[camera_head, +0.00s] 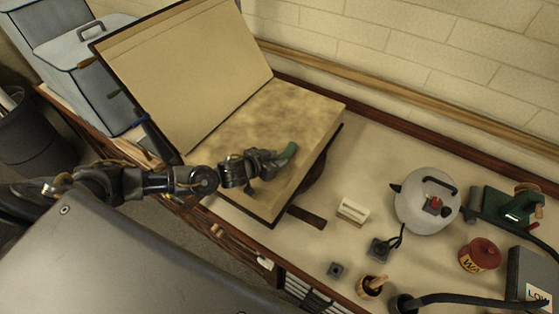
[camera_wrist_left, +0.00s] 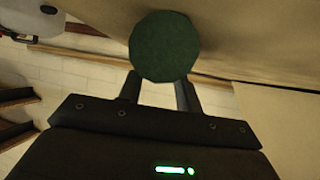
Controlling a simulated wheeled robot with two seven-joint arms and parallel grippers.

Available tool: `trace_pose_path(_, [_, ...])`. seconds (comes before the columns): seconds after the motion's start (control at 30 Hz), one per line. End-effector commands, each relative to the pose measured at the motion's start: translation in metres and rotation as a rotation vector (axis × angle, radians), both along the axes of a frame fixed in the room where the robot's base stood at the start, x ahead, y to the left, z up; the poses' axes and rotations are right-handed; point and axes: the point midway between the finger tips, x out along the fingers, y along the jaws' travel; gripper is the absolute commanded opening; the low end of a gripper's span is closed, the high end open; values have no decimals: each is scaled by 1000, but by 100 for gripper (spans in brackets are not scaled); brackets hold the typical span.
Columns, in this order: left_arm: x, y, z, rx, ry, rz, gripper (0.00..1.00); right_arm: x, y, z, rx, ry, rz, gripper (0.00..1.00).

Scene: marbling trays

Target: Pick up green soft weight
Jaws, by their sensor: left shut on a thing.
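The green soft weight (camera_head: 286,154) is at the tip of my left gripper (camera_head: 270,160) in the head view, over the mottled inner surface of an open book-like case (camera_head: 300,110). In the left wrist view the weight shows as a dark green round end (camera_wrist_left: 164,46) between the two fingers of my left gripper (camera_wrist_left: 160,88). The gripper is shut on it. Whether the weight still touches the surface below cannot be told. My right gripper is in neither view.
A white kettle-like pot (camera_head: 424,205), a red tin (camera_head: 480,254), a white block (camera_head: 352,209) and small dark items stand on the bench to the right. Blue-grey boxes (camera_head: 90,75) stand at the left. The raised lid (camera_head: 185,70) stands behind my left arm.

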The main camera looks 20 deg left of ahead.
Motion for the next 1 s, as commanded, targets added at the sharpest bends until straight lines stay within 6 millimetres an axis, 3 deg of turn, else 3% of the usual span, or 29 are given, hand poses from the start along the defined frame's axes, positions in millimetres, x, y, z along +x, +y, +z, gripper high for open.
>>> trace_pose_path(0.57, [0, 0, 7, 1, 1, -1, 0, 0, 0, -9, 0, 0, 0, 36])
trace_pose_path(0.7, [0, 0, 28, 0, -5, -2, 0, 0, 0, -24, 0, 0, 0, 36])
trace_pose_path(1.0, [-37, 51, 92, 9, -1, 0, 0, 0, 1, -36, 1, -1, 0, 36])
